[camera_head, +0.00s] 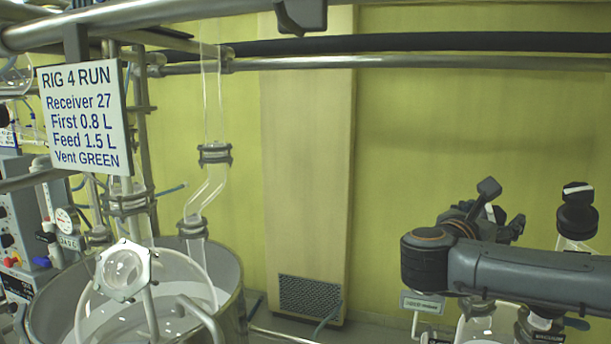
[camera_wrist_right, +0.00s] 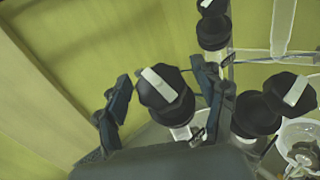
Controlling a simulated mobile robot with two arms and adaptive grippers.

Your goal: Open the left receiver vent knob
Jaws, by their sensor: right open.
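My right gripper (camera_head: 500,207) reaches in from the right in the head view, its fingers at a black knob that it largely hides. In the right wrist view the gripper (camera_wrist_right: 163,80) is open, with one finger on each side of a black knob (camera_wrist_right: 168,103) with a white bar on top. I cannot tell whether the fingers touch it. A second black knob with a white bar (camera_head: 577,212) stands upright to the right in the head view. The wrist view shows further black knobs at the top (camera_wrist_right: 213,28) and right (camera_wrist_right: 258,113). My left gripper is not in view.
A sign (camera_head: 84,118) reading "RIG 4 RUN" and "Vent GREEN" hangs at the left. Below it stands a large metal vessel (camera_head: 238,305) with glassware. Metal rails (camera_head: 450,62) cross the top. Glass parts (camera_head: 475,325) stand below my right arm.

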